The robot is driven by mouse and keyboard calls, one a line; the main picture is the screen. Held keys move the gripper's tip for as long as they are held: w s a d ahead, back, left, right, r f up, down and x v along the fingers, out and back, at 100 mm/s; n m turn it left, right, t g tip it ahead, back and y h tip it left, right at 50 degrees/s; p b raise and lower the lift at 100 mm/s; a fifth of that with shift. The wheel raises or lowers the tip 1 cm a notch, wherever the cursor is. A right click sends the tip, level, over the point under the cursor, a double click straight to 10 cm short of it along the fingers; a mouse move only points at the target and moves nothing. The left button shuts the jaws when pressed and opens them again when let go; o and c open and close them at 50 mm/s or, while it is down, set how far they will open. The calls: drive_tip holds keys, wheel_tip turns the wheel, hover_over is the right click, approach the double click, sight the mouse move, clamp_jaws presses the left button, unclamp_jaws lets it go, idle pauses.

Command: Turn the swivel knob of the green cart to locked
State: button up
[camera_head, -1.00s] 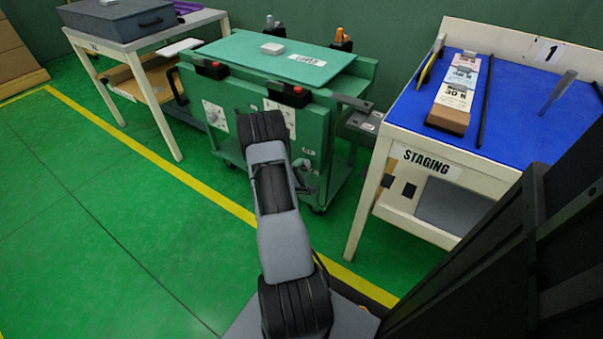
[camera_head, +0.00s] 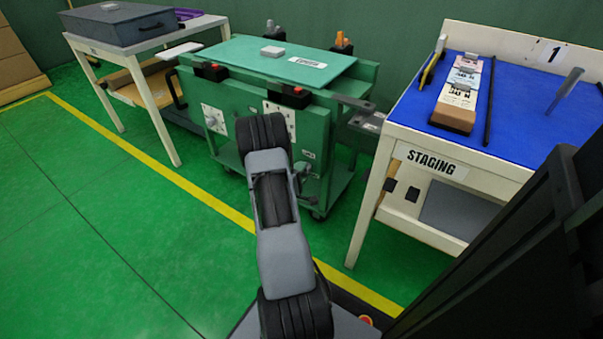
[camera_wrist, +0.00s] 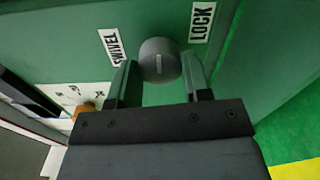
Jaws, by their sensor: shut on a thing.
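The green cart (camera_head: 236,102) stands against the back wall between two tables in the head view. Its green panel (camera_wrist: 60,30) fills most of the wrist view. The swivel knob (camera_wrist: 160,60) is a round dark grey knob between a SWIVEL label (camera_wrist: 114,47) on the left and a LOCK label (camera_wrist: 202,22) on the right. A small light mark shows on the knob's face. My gripper (camera_wrist: 158,76) is shut on the knob, one finger on each side.
The STAGING table (camera_head: 431,166) with a blue top stands close to the cart's right. A table with a grey case (camera_head: 115,22) stands to its left. A yellow floor line (camera_head: 185,176) runs in front of the cart. The green floor at left is clear.

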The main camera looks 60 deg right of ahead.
drive_tip(key=o, duration=0.9)
drive_tip(key=shift+o, duration=0.2)
drive_tip(key=shift+a, duration=0.1)
drive_tip(key=a+p, duration=0.3)
drive_tip(key=a, duration=1)
drive_tip(key=shift+a, duration=0.3)
